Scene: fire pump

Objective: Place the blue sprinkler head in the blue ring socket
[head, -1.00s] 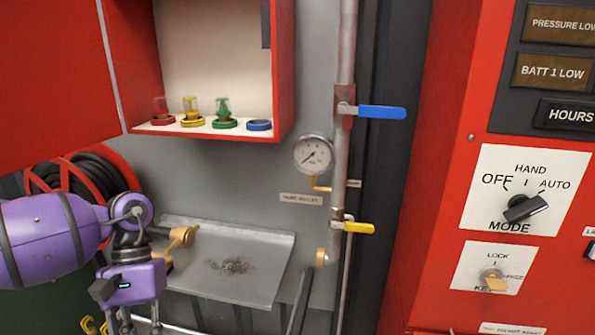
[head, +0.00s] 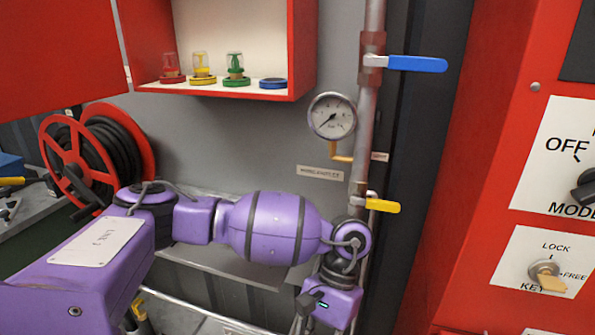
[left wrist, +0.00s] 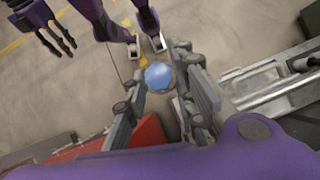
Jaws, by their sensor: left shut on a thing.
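The blue sprinkler head (left wrist: 160,75) is between the fingers of my left gripper (left wrist: 163,82) in the left wrist view, which is shut on it. Only its rounded blue top shows clearly. In the head view my left gripper is low, near the pipe, with its fingers cut off by the bottom edge. The blue ring socket (head: 273,83) is at the right end of the red cabinet's shelf, with nothing standing in it. A purple hand-like part (left wrist: 45,30) at the top left of the left wrist view looks like my right gripper; its opening is unclear.
Red (head: 172,72), yellow (head: 202,72) and green (head: 235,72) heads stand in rings left of the blue socket. The open cabinet (head: 306,50) has a red side wall. The pipe with gauge (head: 332,116), blue lever (head: 417,63) and yellow lever (head: 383,206) stands right.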

